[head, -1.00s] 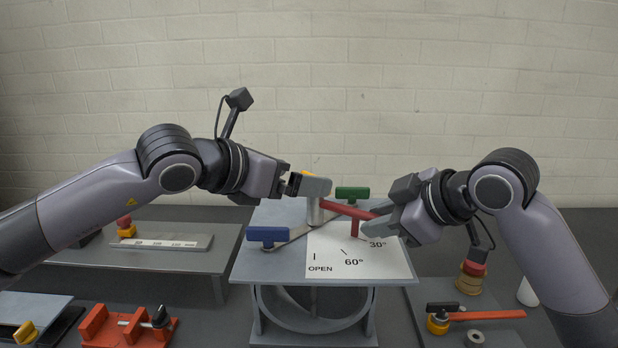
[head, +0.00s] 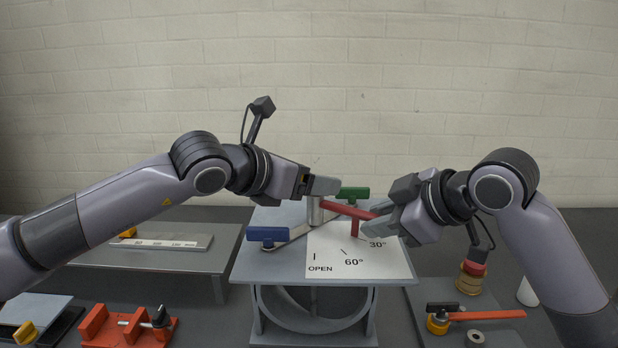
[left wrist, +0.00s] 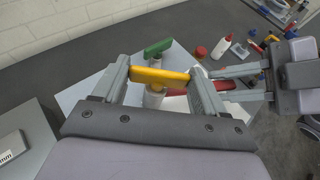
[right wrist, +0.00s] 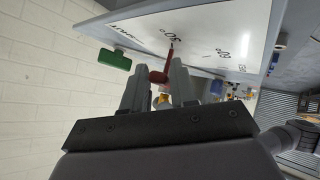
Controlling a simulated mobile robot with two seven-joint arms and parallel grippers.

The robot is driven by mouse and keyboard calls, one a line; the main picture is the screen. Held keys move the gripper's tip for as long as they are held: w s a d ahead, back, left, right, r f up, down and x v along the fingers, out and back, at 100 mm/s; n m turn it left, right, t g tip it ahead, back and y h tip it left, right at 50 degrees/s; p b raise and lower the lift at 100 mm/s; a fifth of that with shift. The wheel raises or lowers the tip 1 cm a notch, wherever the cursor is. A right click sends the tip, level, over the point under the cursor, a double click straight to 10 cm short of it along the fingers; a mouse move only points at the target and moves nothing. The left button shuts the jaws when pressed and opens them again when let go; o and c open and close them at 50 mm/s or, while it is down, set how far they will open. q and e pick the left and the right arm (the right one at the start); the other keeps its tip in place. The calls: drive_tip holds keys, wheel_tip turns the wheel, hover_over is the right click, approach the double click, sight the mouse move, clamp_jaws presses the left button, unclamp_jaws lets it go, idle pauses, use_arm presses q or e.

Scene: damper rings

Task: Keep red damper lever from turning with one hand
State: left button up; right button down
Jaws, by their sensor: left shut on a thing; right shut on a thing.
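The red damper lever (head: 345,209) reaches right from the grey post (head: 316,213) at the middle of the damper stand (head: 262,267). My right gripper (head: 378,218) is shut on the lever's outer part; the red lever also shows between its fingers in the right wrist view (right wrist: 158,77). My left gripper (head: 326,187) is at the top of the post. In the left wrist view it is shut on a yellow bar (left wrist: 160,77) on top of the post. The bar is hidden behind the fingers in the head view.
A green lever (head: 353,192) lies behind the red one, and a blue one (head: 267,234) points left. A white angle plate (head: 340,262) with 30°, 60° and OPEN marks lies in front. Side tables hold a ruler bar (head: 175,242) and an orange-handled tool (head: 487,315).

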use_arm(q)
drive_tip(key=shift+w+a+m+h, duration=0.1)
drive_tip(key=shift+m+h, duration=0.2)
drive_tip(key=shift+w+a+m+g+h, duration=0.15)
drive_tip(key=shift+m+g+h, duration=0.4)
drive_tip(key=shift+m+g, duration=0.35)
drive_tip(key=shift+w+m+g+h, duration=0.1)
drive_tip(key=shift+m+g+h, duration=0.45)
drive_tip(key=shift+m+g, duration=0.35)
drive_tip(key=shift+w+a+m+g+h, duration=0.1)
drive_tip(key=shift+m+g+h, duration=0.1)
drive_tip(key=shift+m+g, duration=0.65)
drive_tip(key=shift+w+d+m+g+h, duration=0.1)
drive_tip(key=shift+w+m+g+h, duration=0.1)
drive_tip(key=shift+m+g, duration=0.6)
drive_tip(key=shift+w+a+m+g+h, duration=0.1)
drive_tip(key=shift+m+g+h, duration=0.1)
drive_tip(key=shift+m+g, duration=0.6)
drive_tip(key=shift+s+g, duration=0.1)
drive_tip(key=shift+g, duration=0.55)
drive_tip(key=o, duration=1.1)
drive_tip(key=shift+c, duration=0.2)
drive_tip(key=shift+s, duration=0.1)
drive_tip(key=v, duration=1.2)
